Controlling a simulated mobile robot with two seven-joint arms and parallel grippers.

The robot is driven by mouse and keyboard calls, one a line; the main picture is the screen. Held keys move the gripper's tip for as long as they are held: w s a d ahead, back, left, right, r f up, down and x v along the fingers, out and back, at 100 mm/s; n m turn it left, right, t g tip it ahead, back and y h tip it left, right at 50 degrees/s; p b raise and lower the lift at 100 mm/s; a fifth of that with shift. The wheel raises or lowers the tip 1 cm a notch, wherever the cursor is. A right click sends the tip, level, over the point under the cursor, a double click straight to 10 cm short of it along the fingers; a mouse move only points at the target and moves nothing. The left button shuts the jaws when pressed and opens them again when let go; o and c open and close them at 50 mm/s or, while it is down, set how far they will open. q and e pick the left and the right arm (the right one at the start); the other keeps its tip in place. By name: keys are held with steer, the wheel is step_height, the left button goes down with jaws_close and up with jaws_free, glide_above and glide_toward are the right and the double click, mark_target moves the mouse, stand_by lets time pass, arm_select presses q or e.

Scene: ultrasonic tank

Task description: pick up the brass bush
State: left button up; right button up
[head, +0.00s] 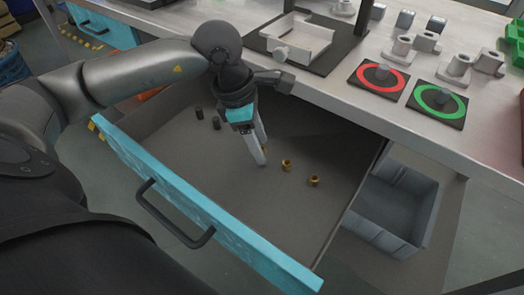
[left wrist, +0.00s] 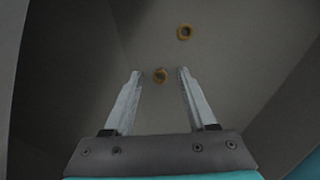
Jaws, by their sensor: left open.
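Two small brass bushes, ring-shaped and gold-coloured, stand on the drawer floor in the head view, one nearer my gripper (head: 286,165) and one farther right (head: 314,181). My left gripper (head: 264,158) reaches down into the open drawer (head: 205,205), its fingers apart and empty, just left of the nearer bush. I cannot tell the fingertips' height above the floor. My right gripper is not in view.
Two dark cylinders (head: 199,113) (head: 216,123) stand at the drawer's left. The drawer's walls surround my gripper, and the bench edge (head: 330,105) overhangs its back. A grey bin (head: 397,205) sits to the right. Red (head: 380,77) and green (head: 438,102) ringed pads lie on the bench.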

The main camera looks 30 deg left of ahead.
arm_select(q)
steer(key=shift+c, duration=0.4)
jaws_close()
